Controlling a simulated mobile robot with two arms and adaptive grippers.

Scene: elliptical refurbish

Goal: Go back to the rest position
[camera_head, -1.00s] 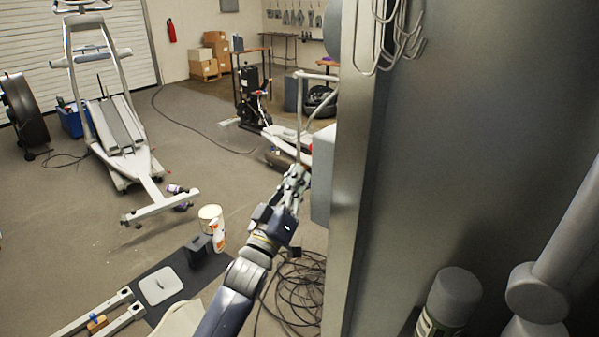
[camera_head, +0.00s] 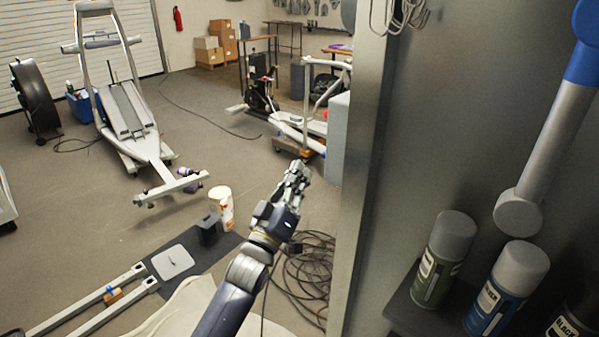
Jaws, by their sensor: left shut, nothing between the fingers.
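My left gripper (camera_head: 298,173) shows in the head view, right of the middle of the floor area. It is shut and empty, at the end of my left arm, which comes up from the bottom edge. Its fingers point away from me, and it appears apart from everything around it. My right gripper is not in view.
A grey metal cabinet wall (camera_head: 362,190) stands just right of my left gripper. Spray cans (camera_head: 443,258) stand on a shelf at the lower right. Coiled cable (camera_head: 308,275) lies below. An elliptical frame (camera_head: 125,110) stands at left; open floor (camera_head: 90,205) lies between.

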